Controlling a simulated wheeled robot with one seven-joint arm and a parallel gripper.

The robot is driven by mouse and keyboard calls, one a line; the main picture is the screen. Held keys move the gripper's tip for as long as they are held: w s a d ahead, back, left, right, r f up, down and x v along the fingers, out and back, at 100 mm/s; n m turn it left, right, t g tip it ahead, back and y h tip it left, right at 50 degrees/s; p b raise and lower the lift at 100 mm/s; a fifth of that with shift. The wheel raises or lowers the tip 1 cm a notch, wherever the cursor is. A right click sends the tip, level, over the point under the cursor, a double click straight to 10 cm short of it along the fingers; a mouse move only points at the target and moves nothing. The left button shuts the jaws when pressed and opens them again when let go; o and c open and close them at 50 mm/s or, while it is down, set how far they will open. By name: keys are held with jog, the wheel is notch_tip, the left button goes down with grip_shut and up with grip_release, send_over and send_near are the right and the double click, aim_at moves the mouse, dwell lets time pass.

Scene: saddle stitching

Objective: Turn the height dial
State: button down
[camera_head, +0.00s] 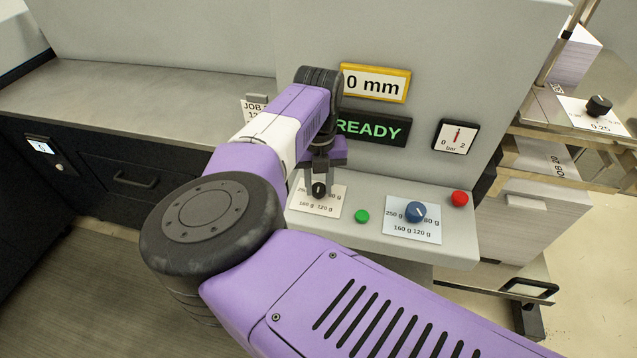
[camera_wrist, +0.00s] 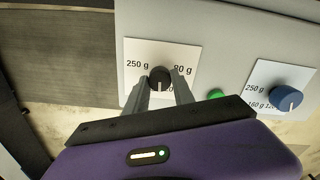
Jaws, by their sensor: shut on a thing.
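A black dial (camera_head: 318,189) stands on a white label card at the left of the grey control panel. My gripper (camera_head: 319,186) reaches down over it from above, with its fingers on either side of the knob. In the wrist view the black dial (camera_wrist: 159,79) sits between the two fingertips of my gripper (camera_wrist: 160,84), which are shut on it. The white pointer line on the dial points toward the bottom of that view. The card around it reads 250 g and 80 g at the top; the lower text is partly hidden by the gripper.
A green button (camera_head: 362,216), a blue dial (camera_head: 416,212) on a similar card and a red button (camera_head: 460,198) are to the right on the same panel. Above are a yellow-framed "0 mm" display (camera_head: 375,83), a READY sign (camera_head: 372,128) and a bar gauge (camera_head: 456,137).

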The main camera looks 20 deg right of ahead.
aim_at(319, 188)
jog(key=n, duration=0.5)
jog(key=shift+r+n+p, duration=0.1)
jog(key=shift+n+p, duration=0.2)
jog(key=shift+w, duration=0.1)
dwell(0.4)
jog(key=c, duration=1.1)
grip_release()
jog(key=shift+o, duration=0.2)
jog(key=shift+r+b, duration=0.9)
jog(key=shift+r, duration=3)
jog(key=shift+f, duration=0.1)
